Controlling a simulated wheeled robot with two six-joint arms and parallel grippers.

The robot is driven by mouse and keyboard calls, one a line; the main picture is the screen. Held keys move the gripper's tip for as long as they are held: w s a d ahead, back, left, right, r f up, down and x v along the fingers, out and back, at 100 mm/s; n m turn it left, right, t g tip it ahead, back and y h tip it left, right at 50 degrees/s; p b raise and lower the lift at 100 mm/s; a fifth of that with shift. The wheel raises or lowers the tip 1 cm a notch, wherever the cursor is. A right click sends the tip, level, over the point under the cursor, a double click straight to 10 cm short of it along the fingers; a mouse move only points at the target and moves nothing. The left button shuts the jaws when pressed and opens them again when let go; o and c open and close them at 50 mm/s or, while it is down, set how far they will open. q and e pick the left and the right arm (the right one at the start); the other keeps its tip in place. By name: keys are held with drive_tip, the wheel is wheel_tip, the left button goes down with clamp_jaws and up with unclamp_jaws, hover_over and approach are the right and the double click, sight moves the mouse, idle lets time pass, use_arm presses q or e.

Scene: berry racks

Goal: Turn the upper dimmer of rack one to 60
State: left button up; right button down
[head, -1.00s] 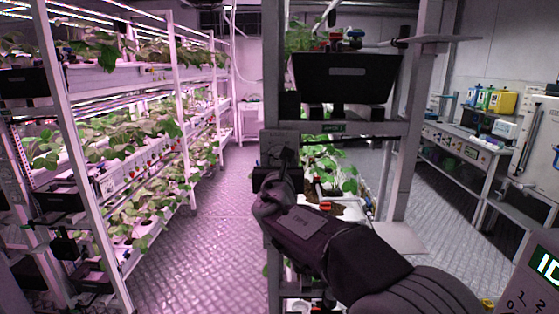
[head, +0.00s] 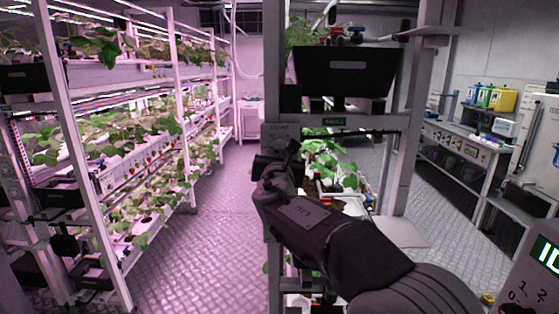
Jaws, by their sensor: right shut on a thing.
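The near rack's grey post (head: 274,70) stands upright in the middle of the head view. A small grey dimmer plate (head: 277,134) with faint lettering is fixed to it. My right gripper (head: 275,160) is at the post just below the plate's lettering, its wrist reaching in from the lower right. It is shut on what appears to be the dimmer knob, which the dark fingers hide. I cannot read the dial setting. My left gripper is not in view.
A black bin (head: 343,74) sits on the near rack's upper level, with plants (head: 330,165) below. A long plant rack (head: 178,95) stands at the left beyond a clear aisle (head: 205,240). A workbench (head: 465,140) with bottles is at the right.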

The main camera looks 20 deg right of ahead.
drive_tip(key=m+b, duration=0.2)
drive_tip(key=m, duration=0.1)
drive_tip(key=m+b, duration=0.1)
drive_tip(key=shift+f, duration=0.25)
drive_tip(key=m+b, duration=0.4)
drive_tip(key=m, duration=0.1)
drive_tip(key=shift+m, duration=0.4)
drive_tip(key=m+b, duration=0.2)
drive_tip(key=m, duration=0.3)
drive_tip(key=shift+r+b, duration=0.15)
drive_tip(key=shift+b, duration=0.25)
drive_tip(key=m+b, duration=0.1)
drive_tip(key=m, duration=0.3)
drive_tip(key=shift+r+m, duration=0.15)
drive_tip(key=shift+m, duration=0.15)
drive_tip(key=shift+b, duration=0.3)
drive_tip(key=c, duration=1.1)
unclamp_jaws()
drive_tip(key=shift+w, duration=0.1)
